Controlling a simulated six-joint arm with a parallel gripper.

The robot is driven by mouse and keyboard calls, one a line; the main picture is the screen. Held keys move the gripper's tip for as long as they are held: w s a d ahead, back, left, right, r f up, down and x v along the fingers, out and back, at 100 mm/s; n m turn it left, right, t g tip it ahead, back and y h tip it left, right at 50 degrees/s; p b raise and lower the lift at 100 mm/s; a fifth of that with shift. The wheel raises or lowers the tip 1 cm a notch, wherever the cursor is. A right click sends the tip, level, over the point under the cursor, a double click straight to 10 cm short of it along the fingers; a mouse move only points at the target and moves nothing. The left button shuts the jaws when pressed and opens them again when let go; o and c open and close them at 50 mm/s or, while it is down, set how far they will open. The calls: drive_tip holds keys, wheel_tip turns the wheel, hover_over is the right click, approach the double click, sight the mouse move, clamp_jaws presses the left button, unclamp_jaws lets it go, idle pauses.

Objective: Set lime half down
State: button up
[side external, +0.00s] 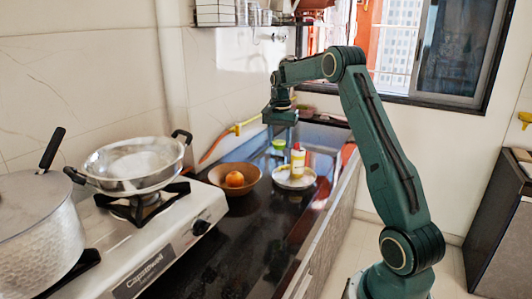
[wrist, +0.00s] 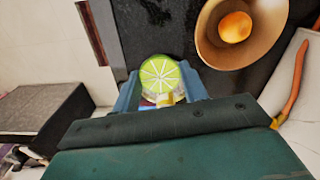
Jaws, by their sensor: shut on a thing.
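The lime half (wrist: 160,72) shows its pale green cut face in the wrist view. It sits between the two blue-grey fingers of my gripper (wrist: 160,88), which is shut on it. In the side view my gripper (side external: 280,127) points down at the back of the dark counter, and the lime half (side external: 279,144) shows as a small green patch just below it. Whether the lime half touches anything beneath it I cannot tell.
A pale plate (side external: 290,184) carries a white bottle (side external: 297,160) with a red cap. A brown bowl (side external: 218,173) holds an orange (side external: 235,179). The stove (side external: 165,240) with a metal pan (side external: 135,160) stands at left. The front counter (side external: 245,235) is clear.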

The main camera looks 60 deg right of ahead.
drive_tip(key=s+d, duration=0.2)
drive_tip(key=d, duration=1)
drive_tip(key=shift+s+d, duration=0.25)
drive_tip(key=shift+d, duration=0.05)
drive_tip(key=shift+f, duration=0.15)
hover_over(297, 185)
wheel_tip(297, 185, down, 16)
drive_tip(key=shift+r, duration=0.15)
drive_tip(key=shift+f, duration=2.1)
drive_tip(key=shift+f, duration=0.15)
drive_tip(key=o, duration=1)
